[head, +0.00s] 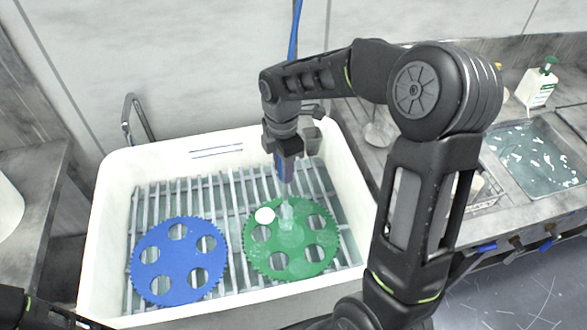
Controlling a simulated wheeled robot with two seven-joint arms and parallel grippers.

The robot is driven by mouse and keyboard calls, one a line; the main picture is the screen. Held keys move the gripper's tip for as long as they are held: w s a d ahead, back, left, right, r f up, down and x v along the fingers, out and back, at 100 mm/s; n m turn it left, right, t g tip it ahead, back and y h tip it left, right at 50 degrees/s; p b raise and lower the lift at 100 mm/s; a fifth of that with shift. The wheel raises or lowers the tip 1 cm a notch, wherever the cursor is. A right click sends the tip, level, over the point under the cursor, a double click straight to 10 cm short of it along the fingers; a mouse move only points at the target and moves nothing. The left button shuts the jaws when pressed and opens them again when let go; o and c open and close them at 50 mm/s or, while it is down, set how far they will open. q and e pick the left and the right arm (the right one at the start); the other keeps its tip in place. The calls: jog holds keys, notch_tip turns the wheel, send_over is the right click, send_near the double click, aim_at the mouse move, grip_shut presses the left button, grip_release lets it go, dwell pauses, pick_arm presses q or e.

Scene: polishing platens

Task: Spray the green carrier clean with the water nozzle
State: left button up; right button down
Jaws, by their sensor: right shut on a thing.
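The green carrier (318,254), a toothed disc with several round holes, lies flat on the slatted rack at the right of the white sink. My right gripper (286,165) is above it, shut on the water nozzle (282,178), which points down. A pale stream of water (287,212) runs from the nozzle onto the carrier's upper middle and spreads as a lighter wet patch.
A blue carrier (150,262) lies on the rack (235,280) to the left of the green one. The white sink's walls (108,215) surround both. A blue hose (294,38) rises behind my right arm. At the right are a water-filled basin (540,165) and a pump bottle (537,86).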

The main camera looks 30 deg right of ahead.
jog(key=w+a+p, duration=0.1)
jog(key=w+a, duration=0.3)
jog(key=w, duration=0.1)
jog(key=shift+w, duration=0.4)
dwell(0.8)
notch_tip(320, 180, up, 5)
jog(key=p, duration=0.3)
dwell(0.4)
